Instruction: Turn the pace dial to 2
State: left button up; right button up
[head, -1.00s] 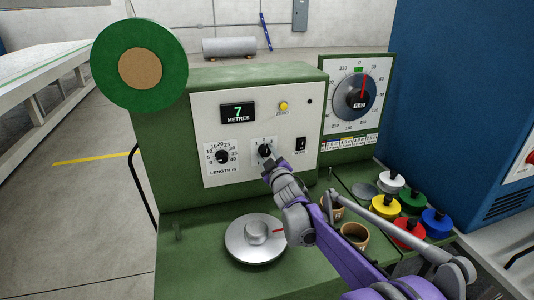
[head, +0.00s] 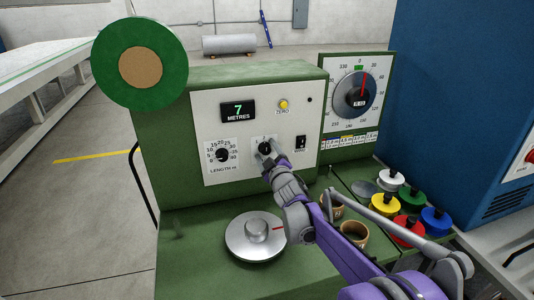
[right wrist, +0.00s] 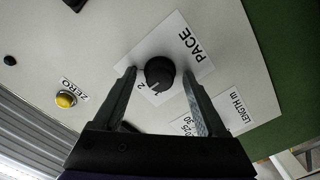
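The pace dial (right wrist: 160,73) is a small black round knob on a white square label marked PACE, seen up close in the right wrist view. In the head view the dial (head: 265,148) is on the pale front panel, partly covered by my gripper. My right gripper (right wrist: 159,74) is open, with one finger on each side of the knob. A gap shows between each fingertip and the knob in the wrist view. A "2" is printed at the knob's lower left; the exact pointer setting is too small to read surely. My left gripper is not in view.
The panel also holds the LENGTH dial (head: 222,155), a display reading 7 METRES (head: 238,112), a yellow ZERO button (head: 283,104) and a black switch (head: 301,143). A metal turntable disc (head: 255,238) and coloured-lidded pots (head: 407,230) stand below.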

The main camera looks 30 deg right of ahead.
jog(key=b+v, duration=0.1)
jog(key=v, duration=1)
jog(key=shift+w+d, duration=0.1)
dwell(0.4)
jog(key=s+a+f+m+g, duration=0.1)
jog(key=s+a+f+g, duration=0.1)
jog(key=s+a+f, duration=0.1)
jog(key=s+a+f+m+g, duration=0.2)
jog(key=s+a+f, duration=0.1)
jog(key=s, duration=0.3)
jog(key=s+a+f+m+g+y+p, duration=0.1)
jog(key=s+a+f+m+g, duration=0.1)
jog(key=s+f, duration=0.3)
jog(key=shift+s+a+f+g, duration=0.1)
jog(key=shift+a+g, duration=0.3)
jog(key=shift+a, duration=0.35)
jog(key=s+a+f+g+y, duration=0.1)
jog(key=s+a+f+g, duration=0.1)
jog(key=s+a+f, duration=0.2)
jog(key=s+a+f+m+g+y, duration=0.1)
jog(key=s+a+f, duration=0.4)
jog(key=s, duration=0.5)
jog(key=shift+g+y+p, duration=0.3)
jog(key=shift+g+y, duration=0.4)
jog(key=shift+g, duration=0.4)
jog(key=shift+d, duration=0.1)
